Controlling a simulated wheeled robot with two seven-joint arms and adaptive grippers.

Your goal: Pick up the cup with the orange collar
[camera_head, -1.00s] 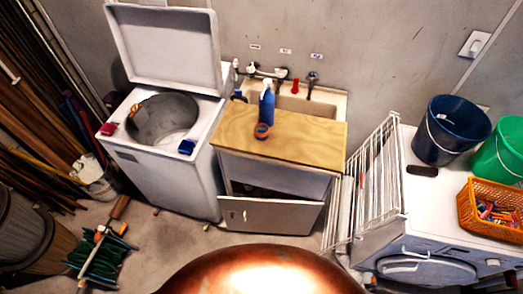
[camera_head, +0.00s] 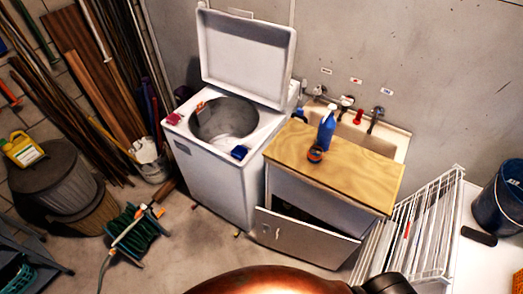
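A small dark cup with an orange band (camera_head: 316,154) stands on the wooden board over the sink cabinet, near the board's front edge. It sits just in front of a blue spray bottle (camera_head: 326,128), close to it. It is small in the view, so its details are hard to tell. Neither of my grippers is in view.
The wooden board (camera_head: 360,180) lies over the sink (camera_head: 366,138). The cabinet door (camera_head: 300,238) below hangs open. An open top-loading washer (camera_head: 215,178) stands left, a white drying rack (camera_head: 415,230) right. A hose reel (camera_head: 135,235) lies on the floor.

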